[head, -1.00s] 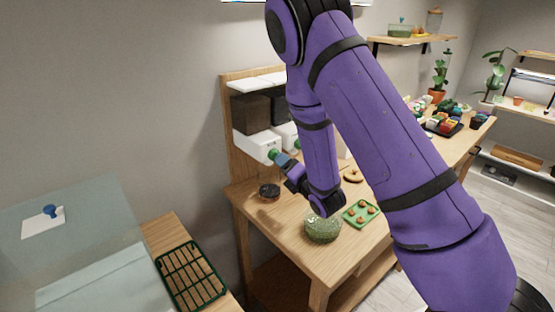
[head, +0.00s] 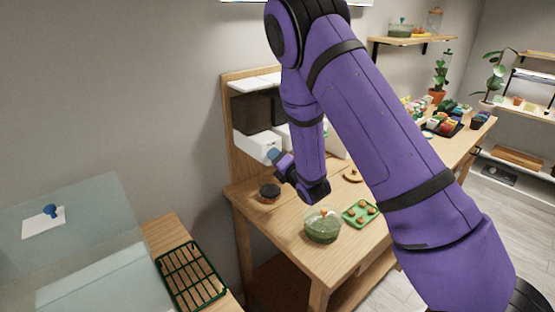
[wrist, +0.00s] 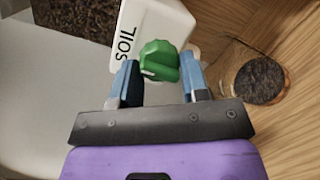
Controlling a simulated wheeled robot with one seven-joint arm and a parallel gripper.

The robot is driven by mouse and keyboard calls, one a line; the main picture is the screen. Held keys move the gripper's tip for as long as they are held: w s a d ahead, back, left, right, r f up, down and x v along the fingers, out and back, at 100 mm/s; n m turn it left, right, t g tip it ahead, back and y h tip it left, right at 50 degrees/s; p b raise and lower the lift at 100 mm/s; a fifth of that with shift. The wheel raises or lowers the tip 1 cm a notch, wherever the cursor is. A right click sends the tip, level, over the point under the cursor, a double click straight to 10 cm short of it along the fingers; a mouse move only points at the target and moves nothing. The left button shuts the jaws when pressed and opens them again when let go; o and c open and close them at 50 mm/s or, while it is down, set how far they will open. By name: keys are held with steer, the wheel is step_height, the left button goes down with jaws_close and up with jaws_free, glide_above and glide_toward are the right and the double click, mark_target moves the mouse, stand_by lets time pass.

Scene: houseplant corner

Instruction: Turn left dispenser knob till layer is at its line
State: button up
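The left dispenser shows in the head view with a dark hopper and a white front (head: 256,147). In the wrist view its white body (wrist: 155,25) reads "SOIL" and carries a green knob (wrist: 158,60) with a pale mark. My gripper (wrist: 160,72) is open, its two blue fingers on either side of the knob; I cannot tell whether either touches it. The gripper also shows in the head view (head: 273,155), where the knob is hidden. A small round vessel with dark contents (head: 270,191) stands below on the bench, also in the wrist view (wrist: 262,80). Its line is too small to see.
A glass bowl of green stuff (head: 322,226) and a green tray with small brown items (head: 361,213) stand on the bench near my arm. My arm hides much of the second dispenser. A green rack (head: 190,277) lies at lower left.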

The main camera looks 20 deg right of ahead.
steer(key=shift+m, duration=0.3)
steer(key=shift+w+d+m+g+y, duration=0.25)
steer(key=shift+m+y, duration=0.5)
steer(key=shift+m, duration=4.6)
steer(key=shift+s+d+m+g+y, duration=0.15)
steer(key=shift+m+g+y, duration=0.4)
steer(key=shift+m, duration=4.85)
steer(key=shift+w+d+m+g+y, duration=0.1)
steer(key=shift+m+y, duration=0.8)
steer(key=shift+m, duration=4.45)
